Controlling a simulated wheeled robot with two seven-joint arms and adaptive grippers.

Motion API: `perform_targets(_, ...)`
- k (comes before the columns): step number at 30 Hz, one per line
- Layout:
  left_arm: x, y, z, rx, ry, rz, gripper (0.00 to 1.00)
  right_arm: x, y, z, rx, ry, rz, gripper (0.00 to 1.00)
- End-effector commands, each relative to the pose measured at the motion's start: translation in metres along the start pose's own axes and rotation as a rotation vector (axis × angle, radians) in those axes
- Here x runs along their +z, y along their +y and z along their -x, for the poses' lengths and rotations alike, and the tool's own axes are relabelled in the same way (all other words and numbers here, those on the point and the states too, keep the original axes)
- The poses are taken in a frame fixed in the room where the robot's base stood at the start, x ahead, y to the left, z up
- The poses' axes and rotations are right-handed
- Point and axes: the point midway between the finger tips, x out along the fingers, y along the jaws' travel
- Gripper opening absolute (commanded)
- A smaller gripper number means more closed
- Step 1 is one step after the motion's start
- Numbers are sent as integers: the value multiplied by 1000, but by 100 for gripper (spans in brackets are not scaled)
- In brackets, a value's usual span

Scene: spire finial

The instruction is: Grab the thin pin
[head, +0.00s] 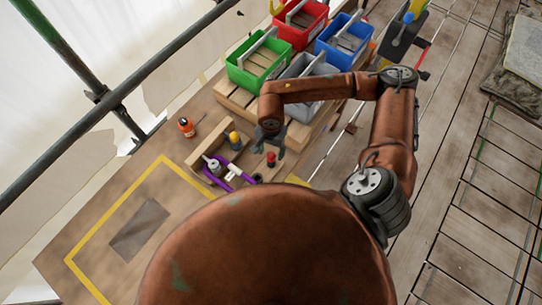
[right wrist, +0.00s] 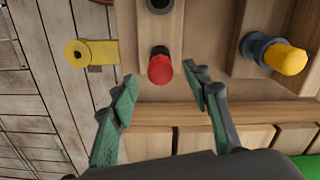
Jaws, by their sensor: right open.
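A red-topped pin (head: 271,158) stands in the wooden holder on the bench; it also shows in the right wrist view (right wrist: 160,68). A thicker yellow-topped pin with a blue-grey collar (right wrist: 280,56) stands to its right in the right wrist view and also shows in the head view (head: 234,138). The red-topped one looks the thinner. My right gripper (head: 269,146) is open above the holder, its fingers (right wrist: 160,82) on either side of the red top in the picture, with nothing between them. I cannot tell how far below the top is. My left gripper is out of view.
An orange bottle (head: 186,127) stands at the left. Green (head: 258,62), grey, red and blue bins stand behind. A yellow-taped area (head: 92,237) with a grey patch lies at front left.

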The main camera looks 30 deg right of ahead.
Motion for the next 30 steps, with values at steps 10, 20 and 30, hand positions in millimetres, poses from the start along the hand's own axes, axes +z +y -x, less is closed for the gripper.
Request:
perform_targets(10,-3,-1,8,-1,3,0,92,-1,0,-44,1,-3,-3,44)
perform_targets(20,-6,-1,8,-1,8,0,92,-1,0,-44,0,-3,-3,35)
perform_targets(30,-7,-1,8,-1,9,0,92,-1,0,-44,0,-3,-3,12)
